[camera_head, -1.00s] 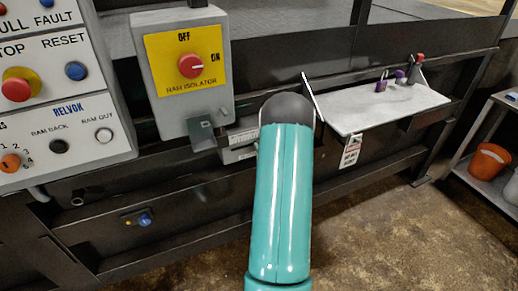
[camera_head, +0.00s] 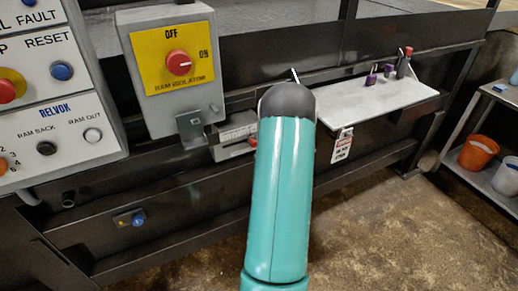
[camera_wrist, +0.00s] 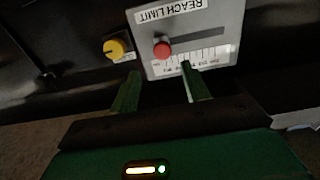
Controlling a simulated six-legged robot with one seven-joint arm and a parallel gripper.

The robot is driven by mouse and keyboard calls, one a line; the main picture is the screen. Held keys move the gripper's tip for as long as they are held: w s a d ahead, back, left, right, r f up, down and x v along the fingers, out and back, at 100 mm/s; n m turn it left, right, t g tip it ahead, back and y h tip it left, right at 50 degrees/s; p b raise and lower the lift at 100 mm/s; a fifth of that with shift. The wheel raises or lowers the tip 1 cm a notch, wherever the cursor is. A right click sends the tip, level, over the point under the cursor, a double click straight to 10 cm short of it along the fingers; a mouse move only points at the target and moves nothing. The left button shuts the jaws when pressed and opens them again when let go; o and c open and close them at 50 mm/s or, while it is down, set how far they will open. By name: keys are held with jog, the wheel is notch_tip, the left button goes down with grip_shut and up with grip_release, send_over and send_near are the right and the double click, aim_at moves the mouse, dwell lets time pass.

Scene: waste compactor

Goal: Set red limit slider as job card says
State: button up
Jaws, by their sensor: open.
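The red slider knob (camera_wrist: 162,50) sits near the left end of a dark slot on the grey reach limit panel (camera_wrist: 228,22), which appears upside down in the wrist view. A white scale strip (camera_wrist: 205,57) runs along the slot, its numbers too small to read. My gripper (camera_wrist: 160,71) is open and empty, with its green fingertips apart on either side of the knob's column, below it in the picture. I cannot tell whether they touch the panel. In the head view the panel (camera_head: 233,135) is partly hidden by my arm. No readable job card shows.
A yellow knob (camera_wrist: 117,48) is left of the panel in the wrist view. The ram isolator box (camera_head: 178,75) and a button panel (camera_head: 65,100) are to the left in the head view. A shelf (camera_head: 375,103) with small items and a hanging danger tag (camera_head: 342,146) are to the right.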

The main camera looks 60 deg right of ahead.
jog(key=v, duration=0.5)
dwell(0.6)
